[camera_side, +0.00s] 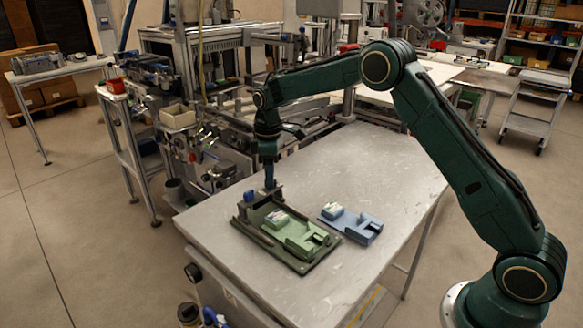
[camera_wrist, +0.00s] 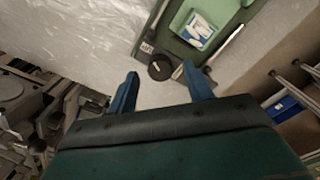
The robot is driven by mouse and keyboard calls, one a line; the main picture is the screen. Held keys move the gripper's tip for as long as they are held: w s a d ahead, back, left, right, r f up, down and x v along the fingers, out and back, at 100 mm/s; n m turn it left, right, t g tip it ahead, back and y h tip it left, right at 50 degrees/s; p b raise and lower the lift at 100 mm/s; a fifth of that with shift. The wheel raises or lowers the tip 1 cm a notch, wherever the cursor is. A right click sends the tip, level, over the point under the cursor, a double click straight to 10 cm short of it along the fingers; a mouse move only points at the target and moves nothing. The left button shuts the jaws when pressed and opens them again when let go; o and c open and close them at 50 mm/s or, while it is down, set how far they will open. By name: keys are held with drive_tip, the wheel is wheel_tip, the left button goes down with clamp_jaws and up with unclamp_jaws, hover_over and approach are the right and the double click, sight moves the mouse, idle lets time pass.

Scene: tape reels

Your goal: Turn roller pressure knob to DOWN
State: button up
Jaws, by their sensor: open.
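A round black knob (camera_wrist: 159,67) with a pale pointer line sits near the end of the green device (camera_wrist: 178,47) in the wrist view. A small label lies beside it, too small to read. My gripper (camera_wrist: 161,73) is open, with its two blue fingertips on either side of the knob in the picture. I cannot tell whether they touch it. In the side view my gripper (camera_side: 269,186) points down over the back left end of the green device (camera_side: 296,240). The knob cannot be made out there.
A blue device (camera_side: 350,224) stands just right of the green one on the grey table (camera_side: 390,180). The table's right and back parts are clear. A large machine (camera_side: 215,145) stands close behind the table's left edge.

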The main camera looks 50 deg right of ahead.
drive_tip(key=shift+f, duration=0.65)
drive_tip(key=shift+c, duration=0.2)
drive_tip(key=c, duration=0.9)
drive_tip(key=shift+c, duration=0.2)
